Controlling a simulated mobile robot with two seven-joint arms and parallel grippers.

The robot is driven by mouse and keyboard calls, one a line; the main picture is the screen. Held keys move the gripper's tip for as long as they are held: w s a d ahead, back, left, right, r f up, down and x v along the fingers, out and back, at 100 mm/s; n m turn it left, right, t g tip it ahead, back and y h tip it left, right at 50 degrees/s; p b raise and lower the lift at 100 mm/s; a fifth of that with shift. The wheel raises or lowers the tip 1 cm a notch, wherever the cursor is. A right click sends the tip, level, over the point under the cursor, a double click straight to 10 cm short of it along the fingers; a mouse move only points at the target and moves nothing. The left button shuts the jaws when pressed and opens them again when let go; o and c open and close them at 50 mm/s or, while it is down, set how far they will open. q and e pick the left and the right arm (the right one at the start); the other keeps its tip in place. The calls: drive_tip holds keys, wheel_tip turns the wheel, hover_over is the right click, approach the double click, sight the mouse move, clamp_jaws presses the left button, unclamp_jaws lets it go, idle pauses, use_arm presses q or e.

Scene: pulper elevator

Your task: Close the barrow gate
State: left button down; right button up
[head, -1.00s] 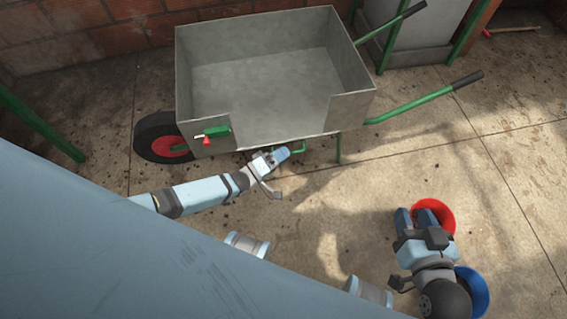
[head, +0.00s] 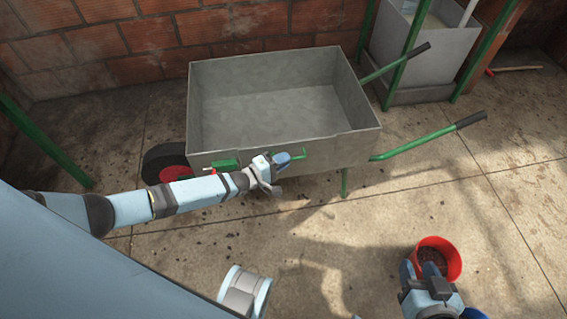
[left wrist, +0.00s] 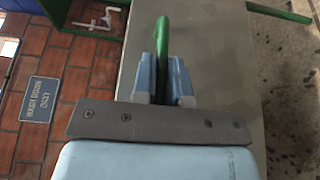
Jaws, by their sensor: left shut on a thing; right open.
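The grey metal barrow (head: 205,100) stands against the brick wall. Its gate (head: 305,142) is in the near side and now stands up, nearly level with the wall beside it; whether it sits fully flush I cannot tell. My left gripper (head: 284,158) is shut on the gate's green handle (head: 302,153). The left wrist view shows the handle (left wrist: 163,45) between the fingers (left wrist: 161,70), against the grey panel (left wrist: 215,70). A green latch (head: 226,164) is left of the gate, partly hidden by my arm. My right gripper (head: 422,270) is open and empty by the red bucket.
The red bucket (head: 452,250) holds dark contents; a blue bucket (head: 474,314) is partly cut off. The barrow's wheel (head: 165,162) is at left and its green handles (head: 420,143) reach right. A grey tank (head: 435,60) stands at the back.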

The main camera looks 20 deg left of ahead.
use_arm(q)
drive_tip(key=shift+w+a+r, duration=0.1)
drive_tip(key=shift+w+a, duration=0.15)
drive_tip(key=shift+a, duration=0.05)
drive_tip(key=c, duration=1.2)
unclamp_jaws()
drive_tip(key=shift+o, duration=0.2)
drive_tip(key=shift+d, duration=0.1)
drive_tip(key=shift+s, duration=0.25)
drive_tip(key=p+v, duration=0.2)
drive_tip(key=v, duration=1.1)
drive_tip(key=shift+s, duration=0.15)
use_arm(e)
drive_tip(key=shift+d+r, duration=0.1)
drive_tip(key=shift+d, duration=0.1)
use_arm(q)
drive_tip(key=shift+a, duration=0.25)
